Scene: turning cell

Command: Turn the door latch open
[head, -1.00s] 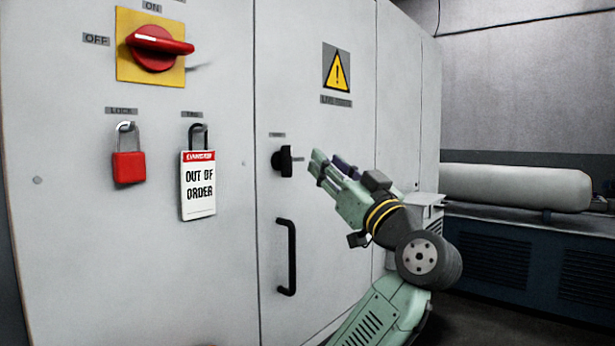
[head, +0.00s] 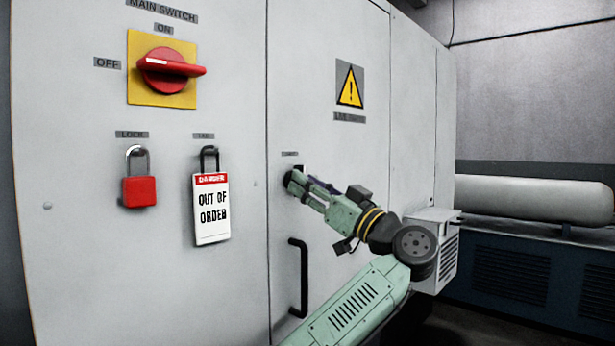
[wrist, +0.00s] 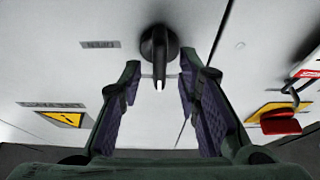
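The door latch is a black knob (wrist: 159,45) on the grey cabinet door; in the wrist view it lies just beyond and between my fingertips. In the head view most of the latch is hidden behind my gripper (head: 294,184), with only a dark bit showing. My gripper (wrist: 160,82) is open, with its two purple-padded fingers on either side of the knob's line. There appears to be a gap between each finger and the knob; contact is not visible. A black door handle (head: 299,277) is on the same door, below the latch.
Left of the door seam are a red main switch (head: 165,68) on a yellow plate, a red padlock (head: 139,191) and an out-of-order tag (head: 211,209). A warning sign (head: 350,85) is above my arm. A grey box (head: 433,245) juts out at right.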

